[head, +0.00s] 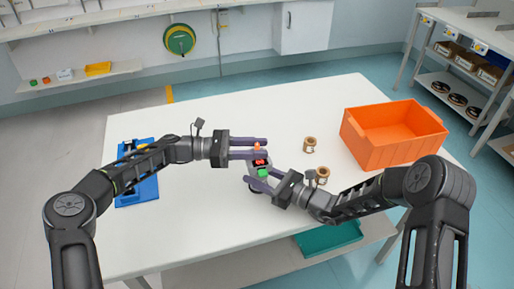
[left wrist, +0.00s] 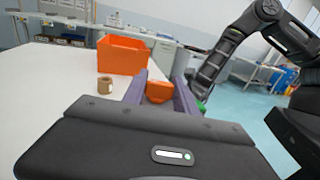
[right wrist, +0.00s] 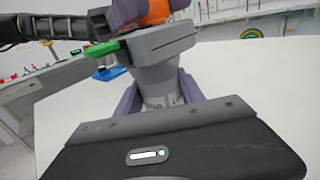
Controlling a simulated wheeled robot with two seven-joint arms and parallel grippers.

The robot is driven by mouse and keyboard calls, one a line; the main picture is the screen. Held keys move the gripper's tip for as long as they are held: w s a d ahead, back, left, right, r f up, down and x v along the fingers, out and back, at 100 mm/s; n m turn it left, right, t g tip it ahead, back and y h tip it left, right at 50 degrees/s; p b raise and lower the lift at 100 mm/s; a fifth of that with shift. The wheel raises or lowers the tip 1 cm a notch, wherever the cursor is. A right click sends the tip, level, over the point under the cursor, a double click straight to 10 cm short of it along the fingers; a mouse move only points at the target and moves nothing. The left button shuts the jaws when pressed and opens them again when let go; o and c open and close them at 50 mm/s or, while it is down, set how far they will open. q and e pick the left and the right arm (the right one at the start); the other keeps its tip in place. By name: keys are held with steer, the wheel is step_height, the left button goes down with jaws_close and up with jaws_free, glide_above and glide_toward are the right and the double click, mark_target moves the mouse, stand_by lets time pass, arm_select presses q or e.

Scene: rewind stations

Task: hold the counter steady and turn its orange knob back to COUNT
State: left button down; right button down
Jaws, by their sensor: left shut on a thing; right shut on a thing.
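The counter (head: 258,167) stands on the white table, a grey device with a red lit display and a green part at its front. Its orange knob (head: 257,146) is on top. My left gripper (head: 262,148) reaches in from the left and is shut on the knob, which also shows between the purple fingers in the left wrist view (left wrist: 159,92). My right gripper (head: 256,182) is shut on the counter's body below the display. In the right wrist view the fingers stand on both sides of the grey neck (right wrist: 157,75). The knob's markings cannot be read.
An orange crate (head: 392,138) stands at the table's right. Two small tan spools (head: 310,144) (head: 322,175) stand between it and the counter. A blue fixture (head: 136,172) lies at the left, behind my left arm. The far middle of the table (head: 240,112) is clear.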

mark_target(257, 147)
arm_select(q)
steer(key=shift+d+r+m+g, duration=0.1)
steer(key=shift+r+m+g, duration=0.05)
steer(key=shift+m+g, duration=0.8)
steer(key=shift+g, duration=0.45)
steer(key=shift+f, duration=0.2)
steer(key=c, duration=1)
jaws_free()
steer(key=shift+o, duration=0.2)
steer(key=shift+r, duration=0.1)
step_height(257, 147, up, 10)
steer(key=shift+f, duration=0.1)
